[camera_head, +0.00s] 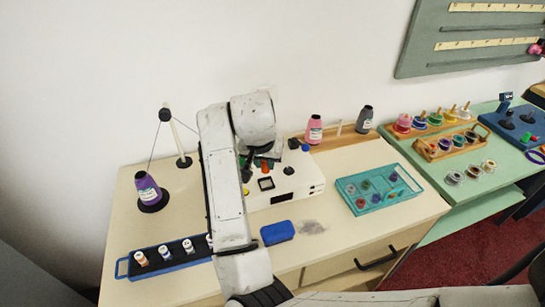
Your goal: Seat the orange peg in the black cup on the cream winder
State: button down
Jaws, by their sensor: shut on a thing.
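The cream winder (310,181) is a pale box standing at the middle of the counter. The orange peg (265,168) shows just under my gripper (262,160), over the winder's top. My gripper points down and is shut on the peg; the arm partly hides the jaws. A black square holder (265,184) is on the winder's top, nearer the front than the peg. A small round black part (288,170) sits to its right. I cannot tell for certain which is the black cup, or whether the peg touches anything below.
A blue knob (305,148) stands at the winder's back. A teal tray (343,186) of small parts lies right. A blue block (277,233) is in front. A blue rack (122,268) with several spools and a purple cone (148,190) stand left.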

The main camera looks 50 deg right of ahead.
aim_at(265, 173)
jog(key=shift+f, duration=0.25)
jog(key=shift+f+b, duration=2.2)
jog(key=shift+f, duration=0.25)
jog(key=c, duration=0.9)
grip_release()
jog(key=shift+o, duration=0.2)
jog(key=v, duration=1)
jog(key=shift+a+r, duration=0.2)
jog(key=shift+r, duration=0.15)
